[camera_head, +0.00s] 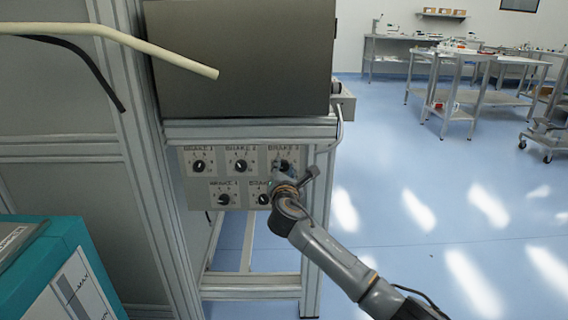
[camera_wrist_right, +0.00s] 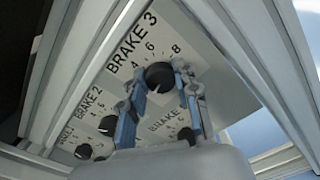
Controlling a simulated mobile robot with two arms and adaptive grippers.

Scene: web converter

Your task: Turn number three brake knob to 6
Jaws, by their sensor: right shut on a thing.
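The brake 3 knob (camera_head: 284,164) is a round black dial at the top right of a grey panel (camera_head: 196,203) in the head view. In the wrist view the knob (camera_wrist_right: 158,74) sits below the BRAKE 3 label, with 4, 6 and 8 printed around it. My right gripper (camera_head: 287,172) is at this knob. In the wrist view its two blue-padded fingers (camera_wrist_right: 160,79) are closed on the knob's sides. A small white mark shows on the knob's lower edge; I cannot tell which number it indicates. My left gripper is out of view.
Brake 1 (camera_head: 199,166) and brake 2 (camera_head: 241,166) knobs are to the left, with two more knobs below. Metal frame rails (camera_head: 250,131) border the panel. A teal machine (camera_head: 66,245) stands at lower left. The blue floor at right is open.

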